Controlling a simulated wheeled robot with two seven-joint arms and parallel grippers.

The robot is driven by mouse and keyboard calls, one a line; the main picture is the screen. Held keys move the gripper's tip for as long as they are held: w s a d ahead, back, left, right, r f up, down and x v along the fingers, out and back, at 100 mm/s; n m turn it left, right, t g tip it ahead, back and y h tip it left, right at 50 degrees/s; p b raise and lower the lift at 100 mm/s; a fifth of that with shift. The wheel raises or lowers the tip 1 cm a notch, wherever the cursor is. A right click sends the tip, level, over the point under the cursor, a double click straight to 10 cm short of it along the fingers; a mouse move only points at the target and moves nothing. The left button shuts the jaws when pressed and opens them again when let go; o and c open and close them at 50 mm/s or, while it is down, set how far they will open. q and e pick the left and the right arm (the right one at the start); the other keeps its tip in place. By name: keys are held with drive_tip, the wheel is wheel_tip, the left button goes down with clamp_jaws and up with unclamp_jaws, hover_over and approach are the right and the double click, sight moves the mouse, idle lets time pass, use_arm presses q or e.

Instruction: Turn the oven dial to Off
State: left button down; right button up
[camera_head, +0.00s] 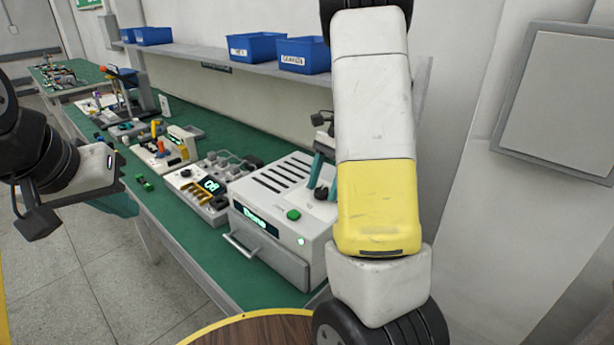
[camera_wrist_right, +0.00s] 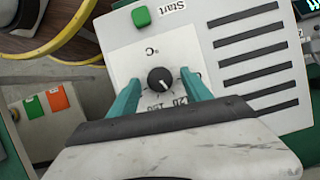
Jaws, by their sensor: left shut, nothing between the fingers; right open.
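The oven (camera_head: 290,255) is a white box on the green bench, with a lit display, top slots and a front handle. Its black dial (camera_head: 321,192) is on the top panel; it also shows in the right wrist view (camera_wrist_right: 160,79), with printed numbers beside it, upside down. Its pointer is too small to read surely, and no Off mark is legible. My right gripper (camera_wrist_right: 161,91) is open, its teal fingers on either side of the dial, with gaps visible. My left gripper (camera_head: 122,205) is shut and empty, left of the bench's front edge, partly hidden by its wrist.
A green Start button (camera_head: 293,214) is on the oven top. A device with a lit display (camera_head: 211,186) and other equipment stand left of the oven. A shelf with blue bins (camera_head: 303,56) runs above the bench. A round wooden top (camera_head: 265,332) is in front.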

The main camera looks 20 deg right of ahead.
clamp_jaws()
drive_tip(key=shift+n, duration=0.3)
drive_tip(key=n+g+h, duration=0.1)
drive_tip(key=n, duration=0.3)
drive_tip(key=shift+w, duration=0.2)
drive_tip(key=n, duration=0.1)
drive_tip(key=n+h, duration=0.1)
drive_tip(key=n, duration=0.1)
drive_tip(key=n+g+h, duration=0.1)
drive_tip(key=n, duration=0.1)
drive_tip(key=shift+w+a, duration=0.1)
drive_tip(key=shift+a, duration=0.15)
drive_tip(key=shift+n, duration=0.3)
unclamp_jaws()
